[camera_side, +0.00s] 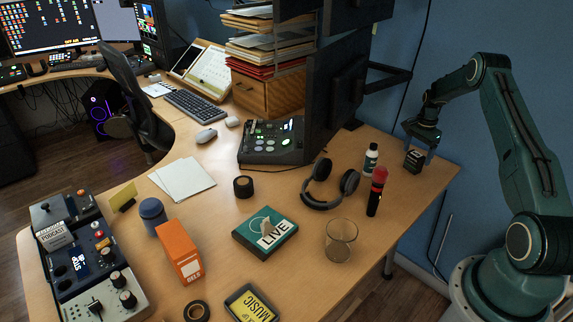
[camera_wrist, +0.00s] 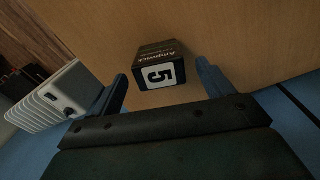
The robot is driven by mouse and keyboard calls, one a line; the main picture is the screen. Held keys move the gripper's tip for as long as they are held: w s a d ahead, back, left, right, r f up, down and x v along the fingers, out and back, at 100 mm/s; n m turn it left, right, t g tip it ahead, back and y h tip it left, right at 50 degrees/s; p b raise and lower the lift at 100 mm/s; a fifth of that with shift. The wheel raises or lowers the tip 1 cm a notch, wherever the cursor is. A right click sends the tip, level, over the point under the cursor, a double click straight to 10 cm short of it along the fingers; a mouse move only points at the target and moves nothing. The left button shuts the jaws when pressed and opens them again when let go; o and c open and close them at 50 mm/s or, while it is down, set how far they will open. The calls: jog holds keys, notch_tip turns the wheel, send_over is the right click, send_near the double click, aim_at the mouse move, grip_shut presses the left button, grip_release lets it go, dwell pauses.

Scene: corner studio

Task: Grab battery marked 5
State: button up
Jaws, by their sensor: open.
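The battery marked 5 (camera_wrist: 162,66) is a small black block with a white label and a large 5, in the upper middle of the wrist view. In the side view the battery (camera_side: 414,161) stands near the right end of the wooden desk. My gripper (camera_wrist: 158,82) is open, with one blue finger on each side of the battery; I see gaps between the fingers and the block. In the side view my gripper (camera_side: 421,146) hangs over the battery, its fingers reaching down around it. Nothing is held.
Headphones (camera_side: 329,186) and a glass (camera_side: 340,240) are farther left. The desk edge (camera_side: 436,198) is close on the right.

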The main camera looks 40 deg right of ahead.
aim_at(414, 161)
jog(key=shift+f, duration=2.45)
jog(key=c, duration=1.3)
jog(key=shift+o, duration=0.2)
jog(key=shift+r, duration=0.2)
notch_tip(414, 161, up, 20)
jog(key=shift+f, duration=0.15)
